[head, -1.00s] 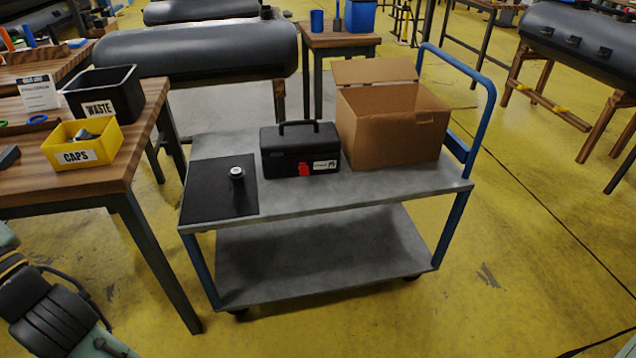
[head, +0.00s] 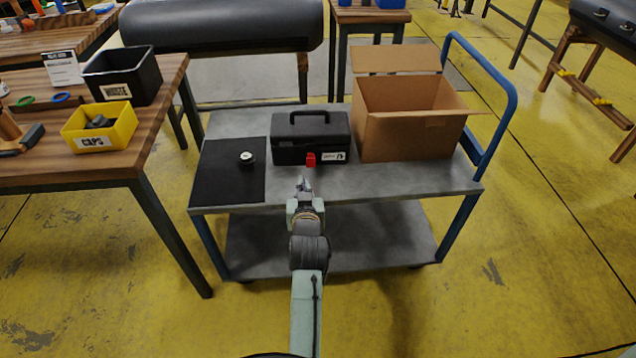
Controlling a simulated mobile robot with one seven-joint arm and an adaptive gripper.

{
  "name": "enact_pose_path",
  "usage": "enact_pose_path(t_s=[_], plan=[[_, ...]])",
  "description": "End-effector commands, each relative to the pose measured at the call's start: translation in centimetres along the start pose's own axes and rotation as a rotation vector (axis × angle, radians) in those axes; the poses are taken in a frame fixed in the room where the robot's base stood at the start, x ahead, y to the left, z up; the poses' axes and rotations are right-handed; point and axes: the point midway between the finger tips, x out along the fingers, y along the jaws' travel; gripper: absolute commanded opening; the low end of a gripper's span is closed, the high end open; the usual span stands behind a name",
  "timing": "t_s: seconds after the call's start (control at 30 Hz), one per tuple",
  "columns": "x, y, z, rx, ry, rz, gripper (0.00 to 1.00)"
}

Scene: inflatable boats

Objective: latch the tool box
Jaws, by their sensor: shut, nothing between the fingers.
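The black tool box (head: 335,143) stands on the top shelf of the cart, with its lid down and its handle on top. A red latch (head: 310,160) is on its front face, left of a white label. Whether the latch is fastened is too small to tell. My gripper (head: 304,183) is in front of the tool box, just below the red latch in the picture, near the cart's front edge. Its fingers are together and hold nothing. I cannot tell whether the fingertips touch the box.
An open cardboard box (head: 405,125) stands right of the tool box. A black mat (head: 225,180) with a small round item (head: 247,158) lies to its left. The grey cart (head: 400,187) has a blue handle (head: 500,75). A wooden bench (head: 100,160) with bins is at left.

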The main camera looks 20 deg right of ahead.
Motion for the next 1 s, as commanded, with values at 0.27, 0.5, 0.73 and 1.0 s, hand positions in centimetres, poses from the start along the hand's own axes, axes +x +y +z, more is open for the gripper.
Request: enact_pose_path(t_s=[0.27,0.5,0.73,1.0], plan=[[0.6,1.9,2.1,0.011,-0.041,0.033,0.00],[3.7,1.9,3.2,0.010,-0.039,0.031,0.00],[6.8,2.0,3.2,0.009,-0.038,0.030,0.00],[9.0,2.0,2.6,0.010,-0.039,0.031,0.00]])
